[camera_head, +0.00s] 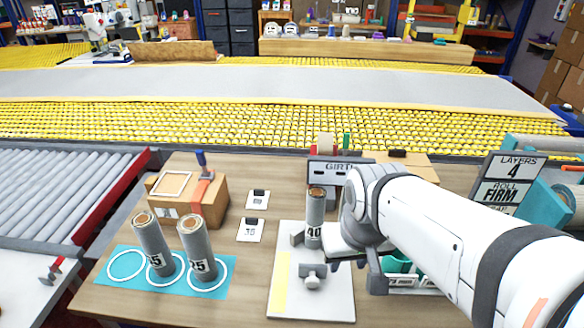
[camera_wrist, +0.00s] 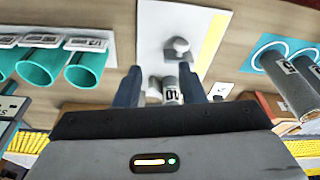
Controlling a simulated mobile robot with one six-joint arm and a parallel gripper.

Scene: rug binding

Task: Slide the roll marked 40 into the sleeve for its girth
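The roll marked 40 (camera_head: 315,212) is a grey cylinder with a brown top, standing upright on a white board (camera_head: 285,300). It also shows in the wrist view (camera_wrist: 171,95), between my fingers and closer to the right one. The teal sleeves (camera_wrist: 86,72) lie in a row with open mouths and labels at the left of the wrist view. In the head view my arm mostly hides the sleeves (camera_head: 398,265). Their label figures are unreadable.
Two more grey rolls (camera_head: 150,243) (camera_head: 197,250) stand on a teal mat (camera_head: 130,288) with white rings. A knobbed block (camera_head: 312,276) sits on the white board. A GIRTH sign (camera_head: 325,171), a cardboard box (camera_head: 208,202) and a LAYERS 4, ROLL FIRM sign (camera_head: 505,190) stand behind.

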